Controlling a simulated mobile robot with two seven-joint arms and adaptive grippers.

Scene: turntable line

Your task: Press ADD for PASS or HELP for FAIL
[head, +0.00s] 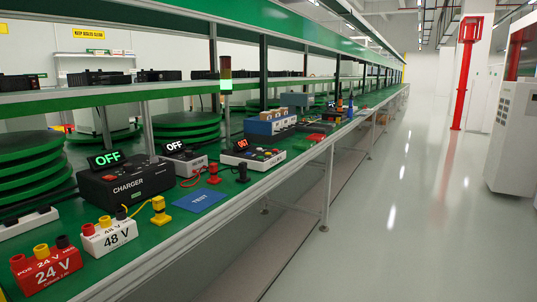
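Neither of my grippers is in the head view. No button lettering ADD or HELP can be read, and I see no PASS or FAIL sign. A white panel box with several coloured buttons (253,158) stands on the green bench, with a small red-lit display (241,145) on it. A black charger box (126,184) carries a display reading OFF (106,159). A second display reading OFF (175,146) stands on a grey-white box (187,164). A blue TEST mat (199,199) lies bare near the bench edge.
A red 24 V block (45,274) and a white 48 V block (108,238) stand in front. A yellow plug (160,212), a red plug (213,174) and a black plug (242,173) stand nearby. A stack light (226,82) rises behind. The right aisle floor (400,200) is clear.

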